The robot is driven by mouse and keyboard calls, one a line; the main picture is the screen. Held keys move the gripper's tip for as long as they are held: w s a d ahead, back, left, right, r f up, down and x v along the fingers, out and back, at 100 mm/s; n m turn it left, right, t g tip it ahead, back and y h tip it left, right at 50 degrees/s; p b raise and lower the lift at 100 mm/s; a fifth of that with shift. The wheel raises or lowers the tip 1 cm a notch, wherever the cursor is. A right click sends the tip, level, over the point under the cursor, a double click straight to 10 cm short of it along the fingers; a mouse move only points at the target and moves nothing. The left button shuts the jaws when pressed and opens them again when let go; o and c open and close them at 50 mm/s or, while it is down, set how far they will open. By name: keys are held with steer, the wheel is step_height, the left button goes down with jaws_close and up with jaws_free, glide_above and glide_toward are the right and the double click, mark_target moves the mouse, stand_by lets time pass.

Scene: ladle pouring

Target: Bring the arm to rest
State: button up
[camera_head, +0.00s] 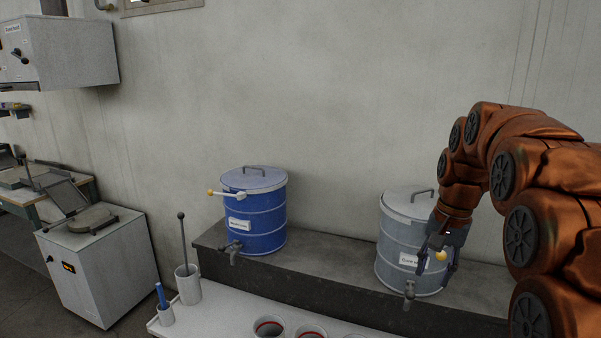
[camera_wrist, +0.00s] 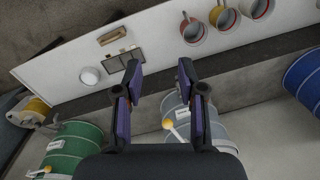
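My arm (camera_head: 535,170) is copper-coloured and reaches in from the right in the head view, bent down toward a grey drum (camera_head: 393,252). My gripper (camera_head: 437,264) overlaps the front of that drum in the head view. In the wrist view the gripper (camera_wrist: 158,78) has its two dark fingers spread apart, with nothing held between the tips. A yellow knob (camera_wrist: 168,124) on the grey drum's lever shows between the fingers there; it also appears between them in the head view (camera_head: 441,256). I cannot tell whether a finger touches the drum or lever.
A blue drum (camera_head: 255,225) with a tap stands left on the dark ledge (camera_head: 330,272). A green drum (camera_wrist: 80,140) shows in the wrist view. Red-lined cups (camera_head: 268,327) and a holder with a dark-handled tool (camera_head: 188,285) stand on the white table (camera_head: 225,315). Wall space above is clear.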

steer(key=s+a+f+n, duration=0.2)
steer(key=s+a+f, duration=0.1)
steer(key=s, duration=0.7)
steer(key=s+a+f+n+g, duration=0.1)
steer(key=s+f, duration=0.4)
steer(key=s, duration=0.6)
steer(key=s+a+f+n+g+h, duration=0.1)
steer(key=s+a+f+n, duration=0.3)
steer(key=s, duration=0.7)
steer(key=shift+a+f+b, duration=0.3)
steer(key=shift+a+b, duration=0.05)
steer(key=shift+b, duration=0.1)
steer(key=shift+s, duration=0.15)
steer(key=shift+c, duration=0.2)
